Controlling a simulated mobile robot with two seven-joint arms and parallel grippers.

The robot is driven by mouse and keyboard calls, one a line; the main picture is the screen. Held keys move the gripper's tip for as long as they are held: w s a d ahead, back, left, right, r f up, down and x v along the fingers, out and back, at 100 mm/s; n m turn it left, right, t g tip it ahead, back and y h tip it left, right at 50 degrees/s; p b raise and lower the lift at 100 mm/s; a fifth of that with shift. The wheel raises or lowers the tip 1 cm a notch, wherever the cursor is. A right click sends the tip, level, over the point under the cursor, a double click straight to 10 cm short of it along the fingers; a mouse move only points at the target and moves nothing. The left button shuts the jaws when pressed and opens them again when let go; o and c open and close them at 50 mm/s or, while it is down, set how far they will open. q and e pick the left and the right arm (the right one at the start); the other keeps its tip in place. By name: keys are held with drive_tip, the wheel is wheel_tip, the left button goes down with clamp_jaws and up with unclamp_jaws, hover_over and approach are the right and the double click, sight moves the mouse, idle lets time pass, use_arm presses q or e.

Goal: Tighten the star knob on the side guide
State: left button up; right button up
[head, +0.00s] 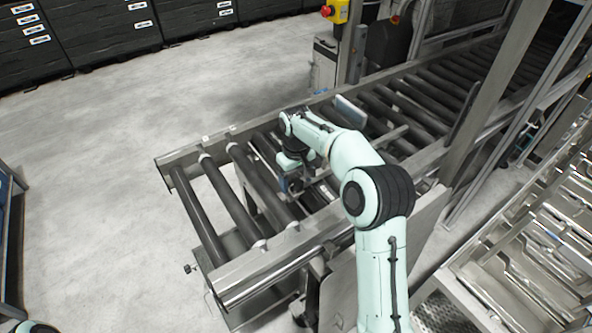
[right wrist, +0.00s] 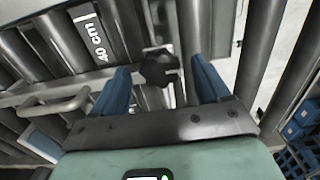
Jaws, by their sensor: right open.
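The star knob (right wrist: 158,70) is dark and lobed, and in the right wrist view it shows between the fingertips of my right gripper (right wrist: 163,66). The two blue fingers are open, one on each side of the knob; I cannot tell whether either touches it. A grey metal bar runs beside the knob, and I cannot tell how the side guide is joined to it. In the head view my right gripper (head: 284,183) points down over the roller conveyor, and my arm hides the knob there. My left gripper is out of view.
The conveyor's near side rail (head: 270,262) and dark rollers (head: 232,200) surround the gripper. A label reading "40 cm" (right wrist: 93,37) is beside the knob. An emergency stop box (head: 336,11) stands behind. Clear floor (head: 110,130) lies to the left.

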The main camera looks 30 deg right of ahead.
sight(296, 183)
wheel_tip(296, 183, up, 13)
idle(0.3)
idle(0.5)
